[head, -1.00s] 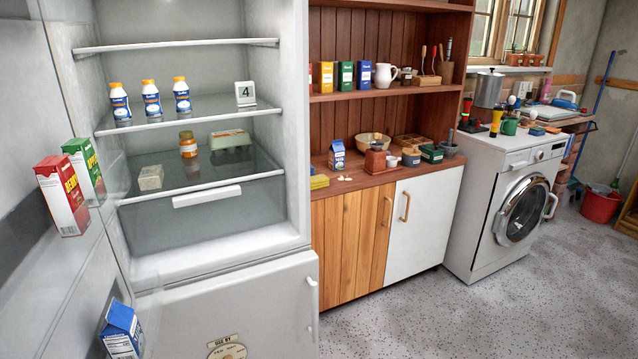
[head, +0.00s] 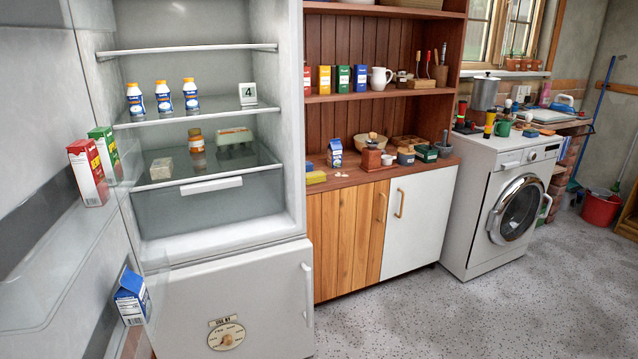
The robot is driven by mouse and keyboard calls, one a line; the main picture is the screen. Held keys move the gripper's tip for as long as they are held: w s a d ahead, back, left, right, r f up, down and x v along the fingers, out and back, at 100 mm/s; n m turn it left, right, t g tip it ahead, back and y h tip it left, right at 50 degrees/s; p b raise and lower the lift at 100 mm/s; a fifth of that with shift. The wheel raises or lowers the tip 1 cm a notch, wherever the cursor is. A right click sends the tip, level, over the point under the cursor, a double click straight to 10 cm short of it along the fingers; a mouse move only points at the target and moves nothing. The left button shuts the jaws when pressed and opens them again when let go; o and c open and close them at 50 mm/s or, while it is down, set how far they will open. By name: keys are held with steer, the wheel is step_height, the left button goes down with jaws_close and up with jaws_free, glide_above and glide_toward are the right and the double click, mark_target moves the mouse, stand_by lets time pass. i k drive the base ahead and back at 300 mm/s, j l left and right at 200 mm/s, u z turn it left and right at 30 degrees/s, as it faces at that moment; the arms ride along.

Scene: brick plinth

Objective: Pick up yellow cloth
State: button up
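A small yellow folded item (head: 316,177), which looks like the yellow cloth, lies at the left end of the wooden counter (head: 385,175). It sits close to the fridge's right side, which partly hides it. I cannot tell surely whether it is cloth or a sponge. My gripper is not in this view.
The open fridge (head: 220,255) stands at left, with bottles and cartons on its shelves and door. A blue carton (head: 335,153) and a red-brown box (head: 371,159) stand on the counter right of the yellow item. A washing machine (head: 500,190) is at right. The speckled floor (head: 440,310) in front is clear.

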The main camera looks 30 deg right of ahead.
mark_target(319, 177)
steer(key=i+l, duration=0.1)
steer(key=l, duration=0.25)
steer(key=i+l+z, duration=0.1)
steer(key=l, duration=0.2)
steer(key=i+l+z, duration=0.15)
steer(key=i+l, duration=0.5)
steer(key=l, duration=0.35)
steer(key=i+l+z, duration=0.15)
steer(key=i+l, duration=0.5)
steer(key=l, duration=0.3)
steer(key=i+l+z, duration=0.15)
steer(key=i+l, duration=0.6)
steer(key=l, duration=0.1)
